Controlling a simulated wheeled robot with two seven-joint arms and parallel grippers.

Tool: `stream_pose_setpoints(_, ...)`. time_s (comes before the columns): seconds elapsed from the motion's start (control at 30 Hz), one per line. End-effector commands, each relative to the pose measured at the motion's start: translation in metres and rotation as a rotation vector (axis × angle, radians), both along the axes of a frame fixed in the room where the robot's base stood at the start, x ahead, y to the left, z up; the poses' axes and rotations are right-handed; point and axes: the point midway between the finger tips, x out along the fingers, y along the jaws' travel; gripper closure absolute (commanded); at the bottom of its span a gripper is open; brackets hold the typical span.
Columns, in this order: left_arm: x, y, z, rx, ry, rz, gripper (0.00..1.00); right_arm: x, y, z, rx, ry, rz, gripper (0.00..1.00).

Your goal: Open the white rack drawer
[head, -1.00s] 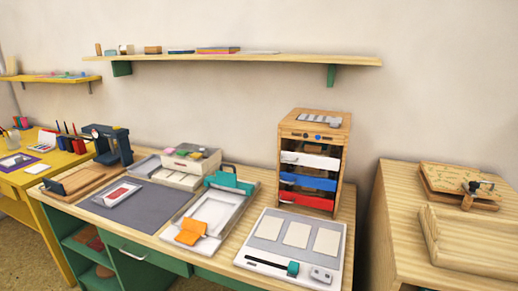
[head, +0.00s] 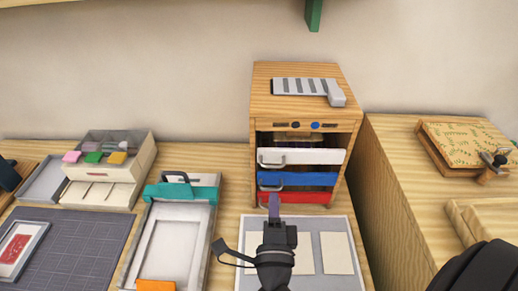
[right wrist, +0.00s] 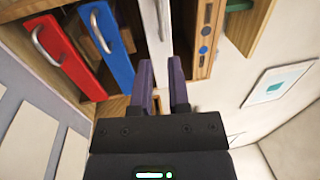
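The wooden rack (head: 300,95) stands at the back of the bench with drawers stacked white, blue, red from the top. The white drawer (head: 318,157) has a metal handle (head: 270,164) at the left of its front; its front looks roughly in line with the others. My right gripper (head: 273,203) is in front of the rack, below the white handle in the picture. In the right wrist view its two purple fingers (right wrist: 162,75) are apart and empty, pointing toward the white drawer (right wrist: 151,28). My left gripper is not in view.
The blue drawer (head: 300,179) and red drawer (head: 310,195) are just below. A board with pale cards (head: 337,252) lies under my right gripper. A teal-clamped frame tray (head: 152,225) is to the left. A separate wooden cabinet (head: 388,150) stands to the right.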

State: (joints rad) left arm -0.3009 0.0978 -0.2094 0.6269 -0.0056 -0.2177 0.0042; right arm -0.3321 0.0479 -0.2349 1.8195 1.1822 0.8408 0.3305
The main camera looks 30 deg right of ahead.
Motion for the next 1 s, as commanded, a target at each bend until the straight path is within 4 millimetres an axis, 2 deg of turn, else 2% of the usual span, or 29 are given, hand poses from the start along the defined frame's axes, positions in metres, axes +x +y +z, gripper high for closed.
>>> stream_pose_setpoints(0.07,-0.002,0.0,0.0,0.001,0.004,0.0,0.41,0.008,-0.006,0.002,0.001,-0.005,-0.005,0.79)
stream_pose_setpoints(0.3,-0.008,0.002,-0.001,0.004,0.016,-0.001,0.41,0.056,-0.034,0.011,-0.002,-0.004,-0.002,0.79)
stream_pose_setpoints(0.43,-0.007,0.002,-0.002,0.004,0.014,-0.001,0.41,0.072,-0.044,0.013,-0.004,-0.001,-0.001,0.79)
stream_pose_setpoints(0.6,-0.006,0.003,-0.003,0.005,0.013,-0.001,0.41,0.081,-0.05,0.015,-0.003,0.0,-0.001,0.79)
stream_pose_setpoints(0.83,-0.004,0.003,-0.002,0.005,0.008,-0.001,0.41,0.082,-0.051,0.015,-0.003,0.001,-0.001,0.79)
stream_pose_setpoints(0.87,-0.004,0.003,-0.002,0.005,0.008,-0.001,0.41,0.082,-0.051,0.015,-0.003,0.001,-0.001,0.81)
stream_pose_setpoints(0.93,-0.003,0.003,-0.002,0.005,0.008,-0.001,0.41,0.082,-0.05,0.015,-0.003,0.001,-0.001,0.96)
stream_pose_setpoints(1.0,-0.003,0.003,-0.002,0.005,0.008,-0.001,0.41,0.082,-0.05,0.015,-0.003,0.001,0.0,1.0)
